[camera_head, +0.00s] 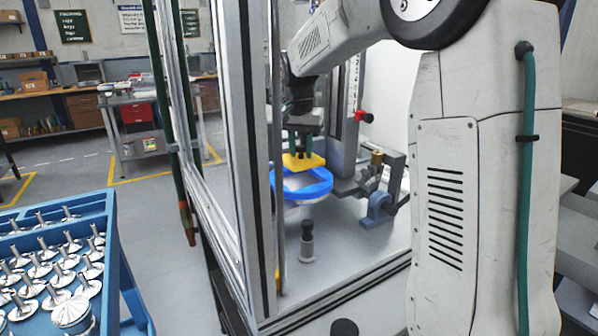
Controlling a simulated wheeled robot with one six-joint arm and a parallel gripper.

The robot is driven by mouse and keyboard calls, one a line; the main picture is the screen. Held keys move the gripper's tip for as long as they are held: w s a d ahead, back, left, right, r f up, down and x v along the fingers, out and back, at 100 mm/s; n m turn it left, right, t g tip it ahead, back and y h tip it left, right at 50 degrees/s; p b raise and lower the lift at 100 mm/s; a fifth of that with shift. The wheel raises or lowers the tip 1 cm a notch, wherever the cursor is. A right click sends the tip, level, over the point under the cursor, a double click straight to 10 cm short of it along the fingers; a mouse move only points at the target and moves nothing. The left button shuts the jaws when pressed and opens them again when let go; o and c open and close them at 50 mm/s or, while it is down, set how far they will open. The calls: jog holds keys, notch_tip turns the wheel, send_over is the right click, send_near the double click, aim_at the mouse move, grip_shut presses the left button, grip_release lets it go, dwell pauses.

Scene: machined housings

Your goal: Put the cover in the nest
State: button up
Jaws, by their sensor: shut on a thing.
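My gripper (303,163) reaches into the framed machine cell, with dark green fingers and yellow tips pointing down. It is shut, right over the blue ring-shaped nest (318,190) on the cell's bench. The cover in its grip is mostly hidden by the yellow tips and the ring, so I cannot tell whether it touches the nest. A pale surface shows inside the ring. More metal discs with upright stems (60,272) stand in rows in a blue tray (108,265) at the lower left.
Aluminium posts (250,150) frame the cell's left side, close to my arm. A small dark-topped post (307,242) stands in front of the nest. A blue and grey clamp fixture (378,205) stands right of it. A grey cart (132,125) is farther back; floor between is open.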

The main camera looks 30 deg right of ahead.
aim_at(300, 159)
jog(key=shift+a+f, duration=0.15)
jog(key=shift+f, duration=2.8)
jog(key=shift+f, duration=0.1)
jog(key=o, duration=1)
jog(key=shift+o, duration=0.2)
jog(key=r, duration=0.4)
jog(key=s+a+r, duration=0.1)
jog(key=r, duration=0.7)
jog(key=shift+s+a+r, duration=0.1)
jog(key=shift+s+a, duration=0.05)
jog(key=shift+s, duration=0.05)
jog(key=s+a+f+n, duration=0.3)
jog(key=s, duration=0.8)
jog(key=s+a+f+n, duration=0.3)
jog(key=s+a, duration=0.1)
jog(key=s, duration=0.8)
jog(key=s+a+f+n+y, duration=0.1)
jog(key=s+a+f+n, duration=0.2)
jog(key=s, duration=0.9)
jog(key=shift+a, duration=0.6)
